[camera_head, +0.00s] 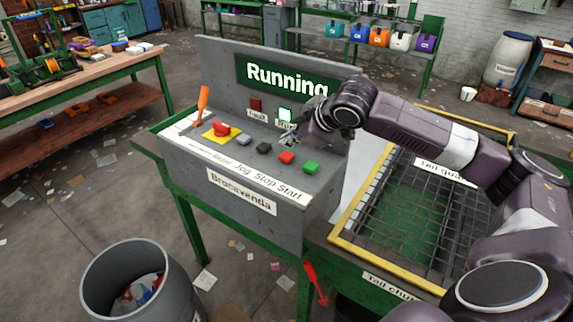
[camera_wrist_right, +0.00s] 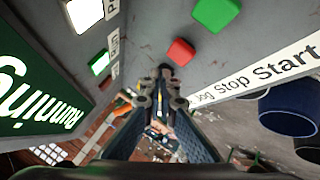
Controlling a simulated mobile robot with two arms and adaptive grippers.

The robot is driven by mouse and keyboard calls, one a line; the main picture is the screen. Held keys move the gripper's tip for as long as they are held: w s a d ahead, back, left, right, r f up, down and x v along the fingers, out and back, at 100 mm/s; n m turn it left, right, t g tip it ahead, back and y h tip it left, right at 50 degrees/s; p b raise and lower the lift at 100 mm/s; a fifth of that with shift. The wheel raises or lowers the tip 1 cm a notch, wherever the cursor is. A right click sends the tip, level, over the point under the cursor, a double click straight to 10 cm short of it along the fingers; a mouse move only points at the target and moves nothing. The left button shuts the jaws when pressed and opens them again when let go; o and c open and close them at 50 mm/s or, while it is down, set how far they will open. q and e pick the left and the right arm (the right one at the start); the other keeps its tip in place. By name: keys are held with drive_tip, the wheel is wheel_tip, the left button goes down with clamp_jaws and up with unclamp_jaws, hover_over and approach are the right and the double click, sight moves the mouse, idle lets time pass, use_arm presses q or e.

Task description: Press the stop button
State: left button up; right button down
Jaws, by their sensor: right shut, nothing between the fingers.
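The grey console (camera_head: 245,240) has a row of square buttons on its sloped top. The red button (camera_head: 287,158) lines up with the "Stop" label; it also shows in the right wrist view (camera_wrist_right: 181,52), unobstructed. The green button (camera_head: 311,167) is to its right, the black button (camera_head: 264,148) to its left. My right gripper (camera_head: 290,139) is shut and empty above the panel, just behind the button row. In the right wrist view its fingertips (camera_wrist_right: 165,76) appear beside and below the red button, apart from it in the picture. My left gripper is out of view.
The display (camera_head: 287,77) reads "Running", and a green lamp (camera_head: 286,114) is lit below it. A red mushroom button (camera_head: 221,129) on a yellow base and an orange lever (camera_head: 202,104) stand at the left. A yellow-framed mesh guard (camera_head: 385,275) is at the right; a bin (camera_head: 172,300) stands in front.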

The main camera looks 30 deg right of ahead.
sight(283, 153)
drive_tip(key=shift+f, duration=0.7)
drive_tip(key=shift+f, duration=0.2)
idle(0.8)
drive_tip(key=shift+f, duration=0.25)
drive_tip(key=shift+f, duration=0.65)
idle(0.8)
drive_tip(key=shift+r, duration=0.15)
drive_tip(key=shift+r+p, duration=0.85)
drive_tip(key=shift+p, duration=0.3)
